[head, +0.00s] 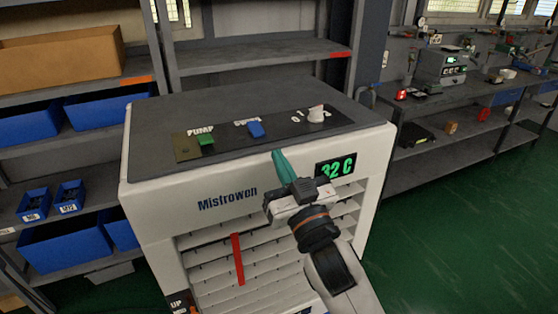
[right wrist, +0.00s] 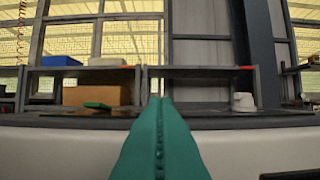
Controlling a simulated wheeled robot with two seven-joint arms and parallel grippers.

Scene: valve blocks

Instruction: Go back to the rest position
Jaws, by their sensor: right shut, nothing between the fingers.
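My right gripper (head: 280,160) has teal fingers, pressed together with nothing between them. It is in front of the machine's upper front edge, left of the green 32 C display (head: 336,168). The closed teal fingers also fill the lower middle of the right wrist view (right wrist: 160,135). The white machine (head: 150,215) has a dark top panel with a green PUMP switch (head: 205,139), a blue switch (head: 256,130) and a white knob (head: 316,115). The knob also shows in the right wrist view (right wrist: 243,102). My left gripper is not in view.
A red lever (head: 237,259) hangs on the machine's slatted front. Shelves with blue bins (head: 65,245) and a cardboard box (head: 62,58) stand at the left and back. A workbench (head: 425,145) with instruments stands at the right. The green floor (head: 450,245) at the right is clear.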

